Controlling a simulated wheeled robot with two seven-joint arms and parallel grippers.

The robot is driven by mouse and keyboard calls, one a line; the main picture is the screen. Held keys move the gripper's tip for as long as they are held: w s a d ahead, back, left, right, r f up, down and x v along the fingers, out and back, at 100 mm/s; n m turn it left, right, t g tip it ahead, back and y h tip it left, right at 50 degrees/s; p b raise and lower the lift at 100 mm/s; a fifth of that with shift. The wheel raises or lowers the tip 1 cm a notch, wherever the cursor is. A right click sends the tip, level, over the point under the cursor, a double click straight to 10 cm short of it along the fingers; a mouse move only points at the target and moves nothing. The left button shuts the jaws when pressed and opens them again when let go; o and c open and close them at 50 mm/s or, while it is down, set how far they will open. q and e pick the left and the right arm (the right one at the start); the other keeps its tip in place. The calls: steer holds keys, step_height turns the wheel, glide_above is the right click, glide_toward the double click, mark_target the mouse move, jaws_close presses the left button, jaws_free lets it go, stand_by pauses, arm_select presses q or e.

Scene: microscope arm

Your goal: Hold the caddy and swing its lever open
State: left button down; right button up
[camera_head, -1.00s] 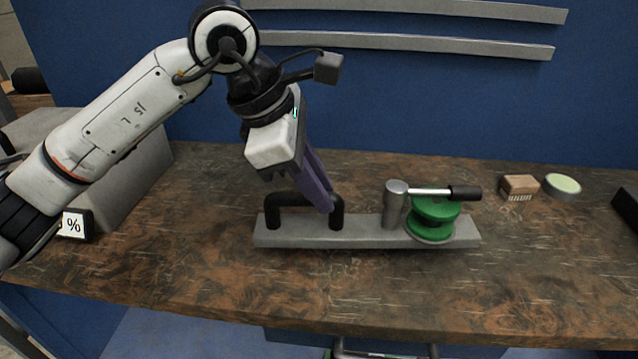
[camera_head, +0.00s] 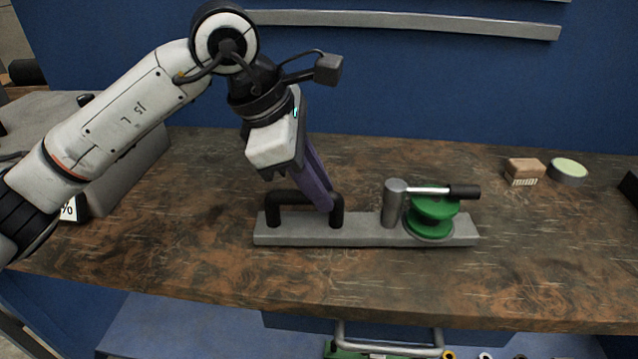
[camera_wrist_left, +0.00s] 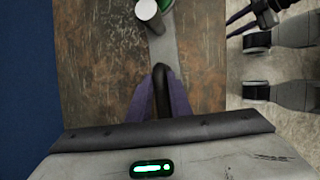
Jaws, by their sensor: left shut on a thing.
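The caddy is a long grey base (camera_head: 365,232) on the brown table, with a black arched handle (camera_head: 292,197) at its left end. A grey post (camera_head: 394,204) bears the lever, a steel rod with a black grip (camera_head: 464,191) pointing right over a green spool-shaped part (camera_head: 431,216). My left gripper (camera_head: 325,203) is shut on the handle near its right leg, purple fingers tilted down. The handle also shows between the fingers in the left wrist view (camera_wrist_left: 161,85). Purple and dark parts that look like my right gripper (camera_wrist_left: 243,20) show at that view's upper right edge, partly cut off.
A wooden brush (camera_head: 524,168) and a round tin with a pale green top (camera_head: 568,170) stand at the right. A grey box lies behind my left arm. The table in front of the caddy is clear. A drawer with a metal handle (camera_head: 390,348) is below the table edge.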

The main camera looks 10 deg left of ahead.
steer(key=shift+f+b, duration=0.45)
steer(key=shift+b, duration=0.05)
stand_by(0.4)
stand_by(0.3)
steer(key=shift+w, duration=0.1)
stand_by(0.4)
